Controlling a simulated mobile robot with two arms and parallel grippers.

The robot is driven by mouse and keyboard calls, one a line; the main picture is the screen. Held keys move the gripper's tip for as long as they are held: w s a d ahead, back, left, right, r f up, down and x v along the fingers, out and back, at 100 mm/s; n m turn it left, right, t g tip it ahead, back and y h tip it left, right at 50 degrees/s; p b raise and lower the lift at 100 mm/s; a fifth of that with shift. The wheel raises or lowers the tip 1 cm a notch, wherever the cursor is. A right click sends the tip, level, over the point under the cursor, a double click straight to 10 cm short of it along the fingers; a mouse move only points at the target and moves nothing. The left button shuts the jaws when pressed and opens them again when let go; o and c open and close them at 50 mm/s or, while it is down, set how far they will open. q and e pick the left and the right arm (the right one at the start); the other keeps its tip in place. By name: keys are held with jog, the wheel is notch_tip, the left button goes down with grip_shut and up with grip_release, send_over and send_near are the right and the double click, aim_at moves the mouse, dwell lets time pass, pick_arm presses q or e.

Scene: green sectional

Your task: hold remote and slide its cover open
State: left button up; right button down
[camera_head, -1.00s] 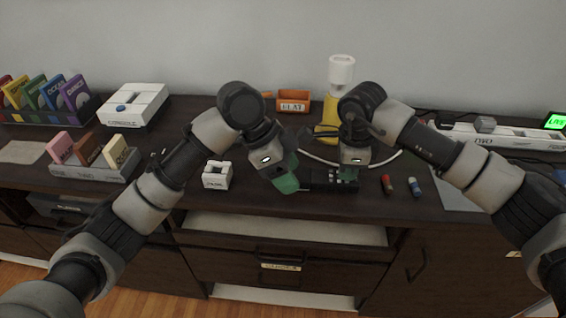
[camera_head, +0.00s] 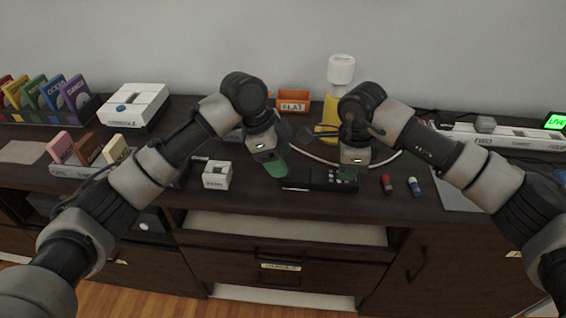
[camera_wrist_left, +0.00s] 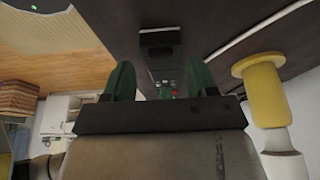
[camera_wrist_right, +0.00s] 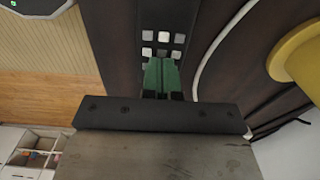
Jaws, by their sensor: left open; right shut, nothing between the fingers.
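The black remote (camera_head: 320,178) lies on the dark cabinet top, its light buttons at the right end. A dark block (camera_head: 296,184) with a pale edge line is at its left end; it looks like the cover, and it also shows in the left wrist view (camera_wrist_left: 160,40). I cannot tell how far open it is. My left gripper (camera_head: 276,168) is open and empty, above and behind that left end. My right gripper (camera_head: 347,173) is shut with nothing between its fingers, over the button end. Its closed green fingers show against the buttons (camera_wrist_right: 163,38); contact is unclear.
A red cylinder (camera_head: 387,184) and a blue one (camera_head: 414,187) lie right of the remote. A small white box (camera_head: 216,175) stands to the left. A yellow and white bottle (camera_head: 338,90) and an orange tray (camera_head: 293,102) stand behind. The cabinet's front edge is close.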

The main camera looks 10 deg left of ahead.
aim_at(297, 173)
pick_arm(q)
jog(key=shift+x, duration=1.15)
